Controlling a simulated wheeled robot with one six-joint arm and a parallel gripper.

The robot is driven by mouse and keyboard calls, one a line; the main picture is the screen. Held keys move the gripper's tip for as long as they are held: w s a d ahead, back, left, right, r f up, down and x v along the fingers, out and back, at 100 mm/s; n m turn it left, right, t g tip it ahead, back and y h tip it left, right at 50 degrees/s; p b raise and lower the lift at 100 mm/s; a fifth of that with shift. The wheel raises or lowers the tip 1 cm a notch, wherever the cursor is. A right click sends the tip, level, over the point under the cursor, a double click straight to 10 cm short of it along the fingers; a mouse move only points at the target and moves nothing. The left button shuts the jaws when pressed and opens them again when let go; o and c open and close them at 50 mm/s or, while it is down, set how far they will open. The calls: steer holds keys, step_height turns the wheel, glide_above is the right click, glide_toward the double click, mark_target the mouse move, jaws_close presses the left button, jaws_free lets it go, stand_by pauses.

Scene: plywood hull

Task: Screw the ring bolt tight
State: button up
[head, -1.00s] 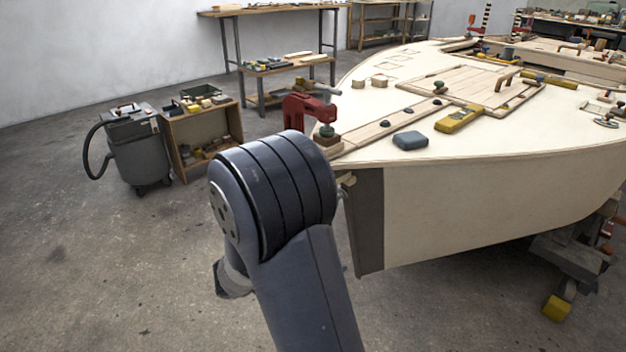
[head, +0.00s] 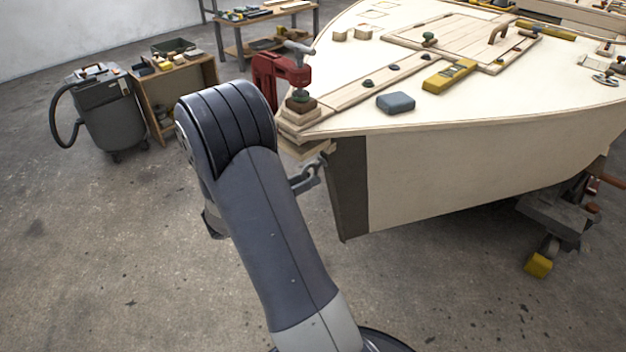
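A small grey metal piece (head: 308,177) that looks like the ring bolt shows beside the dark stem (head: 348,188) at the boat's bow, under the deck's tip. It lies between my arm and the stem, and my arm covers its left end. I cannot tell how far it is screwed in, or whether it touches the stem. My arm stands in front of the bow and hides my gripper, so its fingers and any hold on the bolt do not show.
A grey-blue block (head: 395,102) and a yellow tool (head: 449,75) lie on deck. A grey vacuum (head: 104,108) stands left. A trolley with a yellow wheel (head: 538,265) stands under the hull.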

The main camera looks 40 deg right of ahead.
steer(key=shift+s+d, duration=0.15)
steer(key=shift+d, duration=1.2)
